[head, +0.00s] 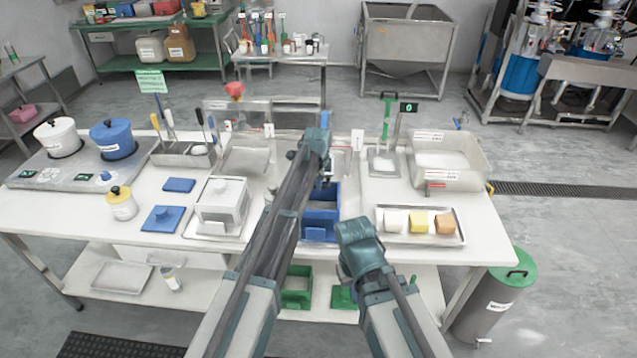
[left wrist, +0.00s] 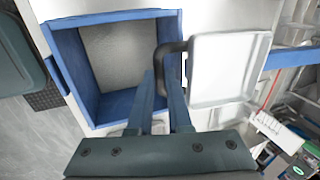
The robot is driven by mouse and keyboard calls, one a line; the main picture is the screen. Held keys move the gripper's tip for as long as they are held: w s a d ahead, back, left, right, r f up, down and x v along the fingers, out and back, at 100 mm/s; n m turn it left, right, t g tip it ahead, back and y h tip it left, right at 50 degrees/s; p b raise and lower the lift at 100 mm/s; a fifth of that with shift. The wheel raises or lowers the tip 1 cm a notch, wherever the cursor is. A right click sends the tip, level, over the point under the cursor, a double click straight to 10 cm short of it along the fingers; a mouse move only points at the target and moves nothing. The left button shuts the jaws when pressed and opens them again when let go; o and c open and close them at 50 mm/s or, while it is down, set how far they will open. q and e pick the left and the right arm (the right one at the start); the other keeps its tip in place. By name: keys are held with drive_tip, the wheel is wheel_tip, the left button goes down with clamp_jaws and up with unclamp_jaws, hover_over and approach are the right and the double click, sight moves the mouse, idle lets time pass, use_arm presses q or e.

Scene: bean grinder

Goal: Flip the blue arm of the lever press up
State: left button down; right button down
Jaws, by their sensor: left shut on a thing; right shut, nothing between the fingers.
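The lever press shows in the head view as a blue open frame (head: 321,228) at the middle of the table, with a blue upright bar (head: 324,118) behind my left gripper. In the left wrist view I see the blue square frame (left wrist: 62,72), a white square plate (left wrist: 228,68) beside it and a blue arm (left wrist: 288,58) beyond the plate. My left gripper (left wrist: 165,80) is shut on a dark bent handle (left wrist: 172,47) at the plate's edge. In the head view my left gripper (head: 326,180) is partly hidden by its arm. My right gripper (head: 358,238) is shut and empty, near the table's front edge.
A tray (head: 379,232) with white, yellow and brown blocks lies right of the press. A clear bin (head: 447,160) stands behind it. A white lidded box (head: 222,205) stands to the left. A green-lidded can (head: 497,300) stands on the floor at right.

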use_arm(q)
drive_tip(key=shift+r, duration=0.1)
idle(0.5)
drive_tip(key=w+r+p, duration=0.3)
drive_tip(key=r+p, duration=0.9)
drive_tip(key=w+r+p, duration=0.3)
drive_tip(key=r+p, duration=0.9)
drive_tip(key=shift+w+r, duration=0.2)
drive_tip(key=shift+w, duration=0.05)
drive_tip(key=c, duration=1.2)
unclamp_jaws()
drive_tip(key=shift+o, duration=0.4)
drive_tip(key=shift+w+f, duration=0.1)
